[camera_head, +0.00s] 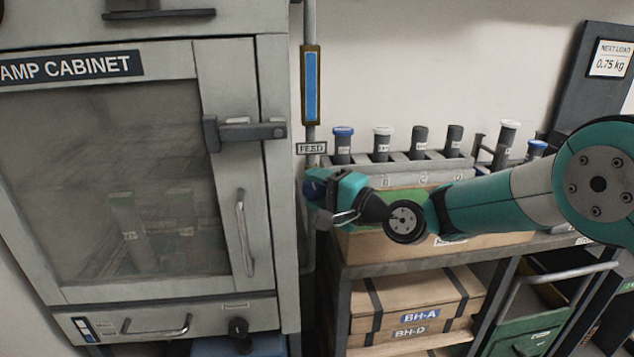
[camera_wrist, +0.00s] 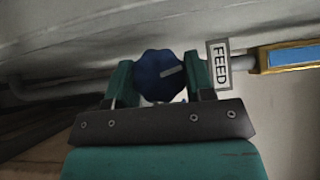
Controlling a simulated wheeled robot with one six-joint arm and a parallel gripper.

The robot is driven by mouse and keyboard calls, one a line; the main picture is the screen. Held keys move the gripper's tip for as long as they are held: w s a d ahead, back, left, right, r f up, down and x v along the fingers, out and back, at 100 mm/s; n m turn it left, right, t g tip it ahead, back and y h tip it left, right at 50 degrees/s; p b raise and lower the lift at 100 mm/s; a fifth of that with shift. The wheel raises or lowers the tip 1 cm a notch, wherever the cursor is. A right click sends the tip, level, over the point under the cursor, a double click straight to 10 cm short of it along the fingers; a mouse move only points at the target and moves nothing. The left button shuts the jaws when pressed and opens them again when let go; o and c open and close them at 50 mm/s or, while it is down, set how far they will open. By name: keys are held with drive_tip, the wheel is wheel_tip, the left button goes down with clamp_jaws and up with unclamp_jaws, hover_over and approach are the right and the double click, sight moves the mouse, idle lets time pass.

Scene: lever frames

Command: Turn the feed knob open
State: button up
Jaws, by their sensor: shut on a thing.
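The feed knob (camera_wrist: 162,78) is dark blue and lobed, with a pale grey mark on its face. In the wrist view it sits between the two teal fingers of my gripper (camera_wrist: 160,82), which is shut on it. A white FEED label (camera_wrist: 219,64) is beside the right finger. In the head view my gripper (camera_head: 318,186) reaches left to the pipe beside the cabinet, below the FEED label (camera_head: 312,148). The knob shows there only as a bit of blue at the fingertips, mostly hidden.
The lamp cabinet (camera_head: 228,75) stands close on the left, with a latch (camera_head: 245,131) and handle (camera_head: 244,232). A blue sight gauge (camera_head: 311,85) is on the pipe above. Behind my arm, a rack (camera_head: 400,170) holds several dark tubes. Wooden boxes (camera_head: 415,290) are on the shelf below.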

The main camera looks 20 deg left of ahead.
drive_tip(key=shift+r+n+h+p, duration=0.1)
drive_tip(key=shift+n+h+p, duration=0.9)
drive_tip(key=shift+h+p, duration=0.1)
drive_tip(key=o, duration=0.9)
drive_tip(key=b+v, duration=0.2)
drive_tip(key=v, duration=1.5)
drive_tip(key=shift+d+r, duration=0.2)
